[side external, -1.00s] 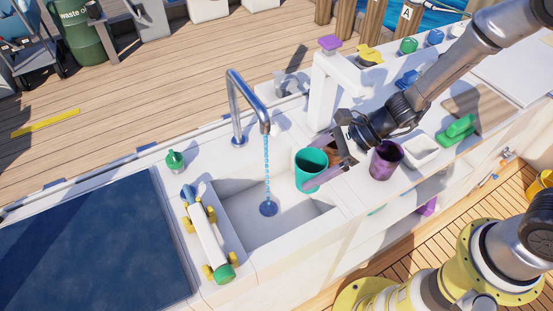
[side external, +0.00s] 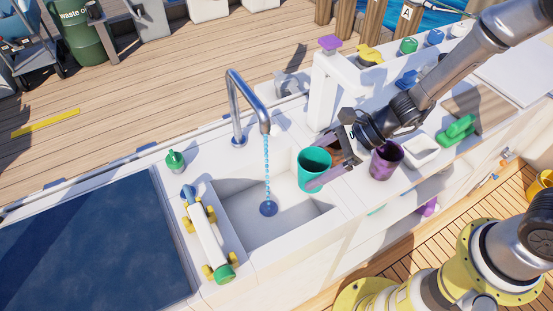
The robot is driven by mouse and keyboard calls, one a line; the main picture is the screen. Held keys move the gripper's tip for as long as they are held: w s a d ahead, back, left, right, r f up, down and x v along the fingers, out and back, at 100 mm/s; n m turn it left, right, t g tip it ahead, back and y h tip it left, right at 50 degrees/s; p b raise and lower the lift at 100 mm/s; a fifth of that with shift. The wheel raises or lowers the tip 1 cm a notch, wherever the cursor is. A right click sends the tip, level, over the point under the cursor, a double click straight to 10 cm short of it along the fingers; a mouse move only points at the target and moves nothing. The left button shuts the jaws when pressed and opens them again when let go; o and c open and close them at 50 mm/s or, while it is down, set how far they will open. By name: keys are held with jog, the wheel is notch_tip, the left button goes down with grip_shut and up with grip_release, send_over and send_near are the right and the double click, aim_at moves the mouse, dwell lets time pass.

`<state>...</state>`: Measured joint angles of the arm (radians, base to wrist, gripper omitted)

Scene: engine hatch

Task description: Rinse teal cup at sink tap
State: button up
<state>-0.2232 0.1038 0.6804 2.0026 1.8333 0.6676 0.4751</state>
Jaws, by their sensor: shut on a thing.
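The teal cup (side external: 313,172) is upright, mouth up, at the right end of the sink basin (side external: 245,229). My gripper (side external: 318,174) is shut on the teal cup, reaching in from the right. The near finger lies across the cup's side; the far finger is partly hidden. The curved metal tap (side external: 236,105) stands behind the basin. A blue stream of water (side external: 267,170) falls from its spout to the drain (side external: 268,209). The cup is to the right of the stream, apart from it.
A white post with a purple top (side external: 330,43) rises behind.

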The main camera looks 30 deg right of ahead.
jog(key=s+d+r, duration=0.2)
jog(key=s+r, duration=0.1)
jog(key=shift+s+d+r, duration=0.2)
jog(key=shift+s+r, duration=0.05)
jog(key=shift+s, duration=0.05)
dwell(1.0)
